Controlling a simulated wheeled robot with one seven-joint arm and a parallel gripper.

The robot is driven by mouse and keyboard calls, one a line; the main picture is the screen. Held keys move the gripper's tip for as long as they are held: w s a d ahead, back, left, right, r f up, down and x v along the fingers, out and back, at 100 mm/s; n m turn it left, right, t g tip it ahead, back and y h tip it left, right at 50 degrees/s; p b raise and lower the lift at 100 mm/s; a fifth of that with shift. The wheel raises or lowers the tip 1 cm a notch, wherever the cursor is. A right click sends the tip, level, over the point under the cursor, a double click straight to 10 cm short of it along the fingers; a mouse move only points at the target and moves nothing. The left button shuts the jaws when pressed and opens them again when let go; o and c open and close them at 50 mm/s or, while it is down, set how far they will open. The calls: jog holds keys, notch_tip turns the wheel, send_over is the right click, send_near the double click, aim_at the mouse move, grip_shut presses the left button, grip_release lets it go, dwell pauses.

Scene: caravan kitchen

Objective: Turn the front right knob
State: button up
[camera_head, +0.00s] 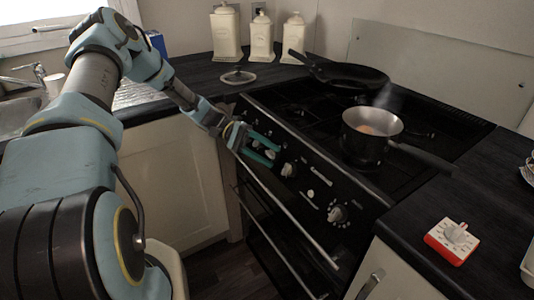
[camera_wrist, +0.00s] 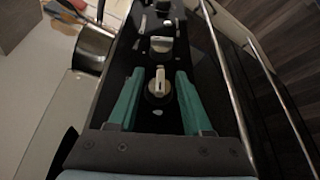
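The black stove's front panel (camera_head: 312,190) carries a row of knobs. A silver knob (camera_head: 288,169) sits close to my gripper, and a larger knob (camera_head: 338,214) is farther right, towards the panel's right end. No label shows which one is the front right knob. My gripper (camera_head: 272,150) is in front of the panel's left part, with its green fingers open. In the wrist view, one knob (camera_wrist: 159,86) appears between the spread fingers, with a gap on each side. Another knob (camera_wrist: 161,44) lies beyond the fingertips. Contact is not visible.
A saucepan (camera_head: 372,127) with food and a dark frying pan (camera_head: 345,75) stand on the hob. Oven rails (camera_head: 290,222) run below the panel. A red-and-white timer (camera_head: 452,240) is on the right counter. White canisters (camera_head: 262,37) stand at the back.

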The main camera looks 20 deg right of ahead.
aim_at(267, 152)
notch_tip(267, 152, up, 10)
jog(key=shift+b, duration=1.05)
